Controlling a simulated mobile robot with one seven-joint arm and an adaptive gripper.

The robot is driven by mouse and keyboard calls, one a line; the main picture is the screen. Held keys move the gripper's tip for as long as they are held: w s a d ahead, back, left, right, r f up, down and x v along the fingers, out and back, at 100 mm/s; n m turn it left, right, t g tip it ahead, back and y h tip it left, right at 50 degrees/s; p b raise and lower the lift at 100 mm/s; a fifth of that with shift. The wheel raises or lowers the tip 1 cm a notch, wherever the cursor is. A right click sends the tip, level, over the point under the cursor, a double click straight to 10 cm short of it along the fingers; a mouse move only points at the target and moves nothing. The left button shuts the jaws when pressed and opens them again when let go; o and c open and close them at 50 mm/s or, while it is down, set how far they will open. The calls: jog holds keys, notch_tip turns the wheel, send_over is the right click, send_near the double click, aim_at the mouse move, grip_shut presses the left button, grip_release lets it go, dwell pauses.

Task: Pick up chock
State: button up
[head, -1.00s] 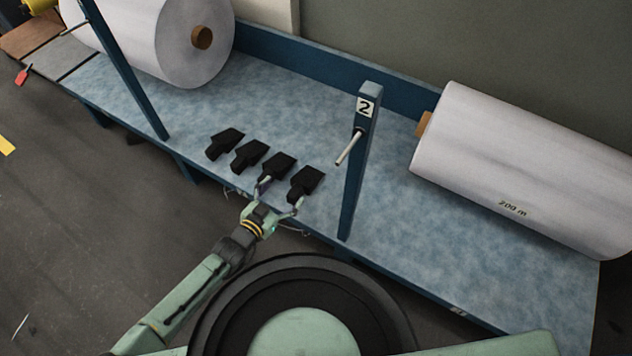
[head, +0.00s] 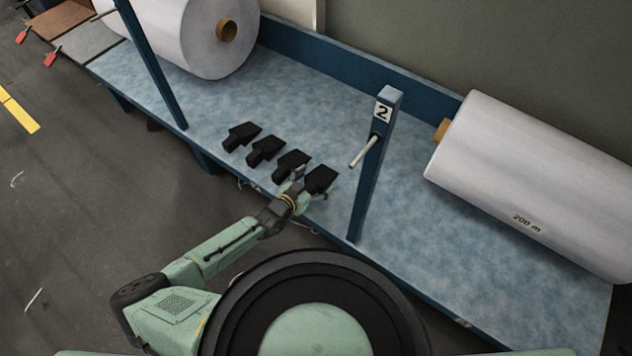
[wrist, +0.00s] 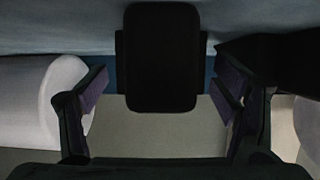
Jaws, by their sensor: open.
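Several black chocks lie in a row on the blue mottled shelf. In the head view they are a leftmost chock (head: 241,137), a second chock (head: 265,150), a third chock (head: 291,165) and a rightmost chock (head: 320,178). My gripper (head: 306,184) is at the shelf's front edge by the two right-hand chocks, and partly hides them. In the wrist view my gripper (wrist: 163,100) is open, with one finger on each side of a black chock (wrist: 160,58). Neither finger visibly touches it. Another dark chock (wrist: 270,52) shows at the right, behind the right finger.
A blue post (head: 372,165) marked 2, with a pale peg, stands right of the chocks. A large white roll (head: 535,185) lies at the right and another white roll (head: 190,35) at the back left. The shelf (head: 470,275) is bare at the front right.

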jog(key=shift+w+d+f, duration=0.15)
jog(key=shift+w+d, duration=0.05)
jog(key=shift+w, duration=0.05)
jog(key=shift+c, duration=0.2)
jog(key=c, duration=1.5)
